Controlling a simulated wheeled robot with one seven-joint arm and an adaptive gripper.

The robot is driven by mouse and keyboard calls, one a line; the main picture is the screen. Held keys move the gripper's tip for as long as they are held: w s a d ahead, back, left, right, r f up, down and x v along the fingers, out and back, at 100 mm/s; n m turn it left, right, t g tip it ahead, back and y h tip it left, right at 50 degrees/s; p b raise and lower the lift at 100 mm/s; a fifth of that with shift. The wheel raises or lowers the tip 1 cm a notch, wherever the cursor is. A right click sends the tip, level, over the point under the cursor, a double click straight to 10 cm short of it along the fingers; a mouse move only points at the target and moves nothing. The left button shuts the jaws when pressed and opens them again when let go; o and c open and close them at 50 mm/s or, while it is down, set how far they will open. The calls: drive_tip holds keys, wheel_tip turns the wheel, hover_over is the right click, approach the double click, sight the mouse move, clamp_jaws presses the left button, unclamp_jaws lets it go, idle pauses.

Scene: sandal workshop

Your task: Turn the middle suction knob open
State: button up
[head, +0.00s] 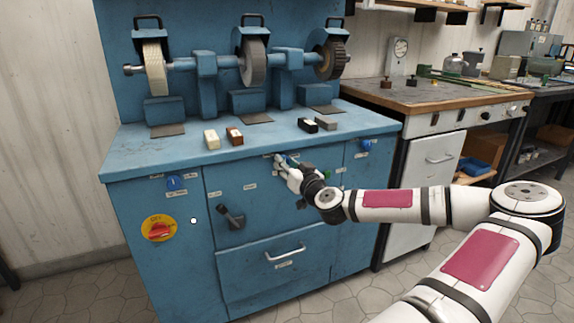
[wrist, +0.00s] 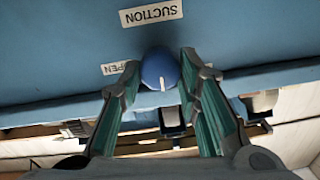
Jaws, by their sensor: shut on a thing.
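The blue middle suction knob (wrist: 158,66) sits on the blue cabinet front between my two green-padded fingers in the wrist view. Its white pointer mark points down in that picture. A SUCTION label (wrist: 152,12) shows upside down above it, and an OPEN label (wrist: 117,68), partly hidden by a finger, lies to its left. My gripper (wrist: 161,65) is shut on the knob. In the head view my gripper (head: 281,158) reaches the upper cabinet front and mostly hides the middle knob.
Blue knobs sit on the left (head: 175,183) and right (head: 366,146) of the cabinet. A red switch (head: 159,230), a dark lever (head: 231,216) and a drawer handle (head: 286,252) are lower. Small blocks (head: 211,139) and grinding wheels (head: 253,63) are above. A wooden bench (head: 450,95) stands right.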

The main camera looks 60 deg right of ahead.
drive_tip(key=shift+m, duration=0.3)
drive_tip(key=m+h+p, duration=0.1)
drive_tip(key=m+p, duration=0.5)
drive_tip(key=m, duration=1.1)
drive_tip(key=shift+f+p, duration=0.2)
drive_tip(key=shift+p, duration=0.1)
drive_tip(key=shift+m, duration=0.5)
drive_tip(key=o, duration=1.1)
drive_tip(key=shift+o, duration=0.2)
drive_tip(key=shift+s, duration=0.1)
